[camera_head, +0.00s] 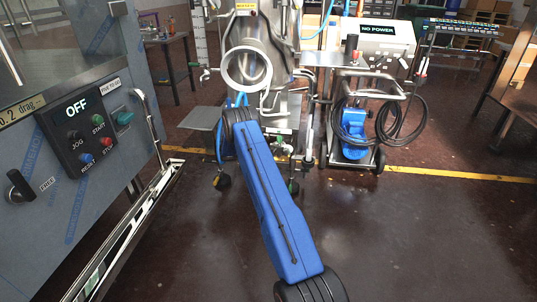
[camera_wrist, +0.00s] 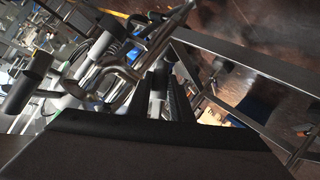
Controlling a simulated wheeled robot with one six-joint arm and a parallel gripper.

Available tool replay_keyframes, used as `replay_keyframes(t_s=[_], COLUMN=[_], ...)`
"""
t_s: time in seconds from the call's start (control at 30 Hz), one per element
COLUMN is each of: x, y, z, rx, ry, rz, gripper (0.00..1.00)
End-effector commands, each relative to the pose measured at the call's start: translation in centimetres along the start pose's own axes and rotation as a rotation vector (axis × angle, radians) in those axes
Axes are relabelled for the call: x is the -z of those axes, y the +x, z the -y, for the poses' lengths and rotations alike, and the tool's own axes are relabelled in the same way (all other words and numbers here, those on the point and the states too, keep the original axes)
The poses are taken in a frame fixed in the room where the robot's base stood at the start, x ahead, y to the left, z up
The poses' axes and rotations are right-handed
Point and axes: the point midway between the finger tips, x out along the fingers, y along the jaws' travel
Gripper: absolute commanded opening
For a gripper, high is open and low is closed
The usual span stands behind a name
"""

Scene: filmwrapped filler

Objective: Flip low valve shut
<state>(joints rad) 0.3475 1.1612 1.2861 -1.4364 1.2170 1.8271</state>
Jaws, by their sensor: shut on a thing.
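The steel filler machine (camera_head: 262,50) with its round open pipe (camera_head: 246,68) stands ahead in the head view. My blue arm reaches toward its lower part and hides my gripper there. In the wrist view my gripper (camera_wrist: 168,95) is shut on a thin part among the steel fittings, which I take to be the low valve's handle; the grip is mostly hidden by the dark gripper body. A bent bright steel pipe (camera_wrist: 122,76) lies just left of the fingers. I cannot tell the valve's angle.
A grey cabinet with a control panel reading OFF (camera_head: 85,125) stands close on the left. A wheeled cart with a blue pump (camera_head: 355,125) and a coiled black hose (camera_head: 403,118) stands right of the filler. The floor (camera_head: 430,235) at front right is clear.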

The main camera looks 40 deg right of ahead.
Motion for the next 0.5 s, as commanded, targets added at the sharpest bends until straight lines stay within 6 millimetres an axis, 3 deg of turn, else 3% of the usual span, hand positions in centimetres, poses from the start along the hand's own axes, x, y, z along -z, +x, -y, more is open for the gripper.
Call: replay_keyframes(t_s=[0.5], x=[-0.1], y=[-1.6], z=[1.6], rx=[0.278], ry=[0.261], rz=[0.254], gripper=[0.0])
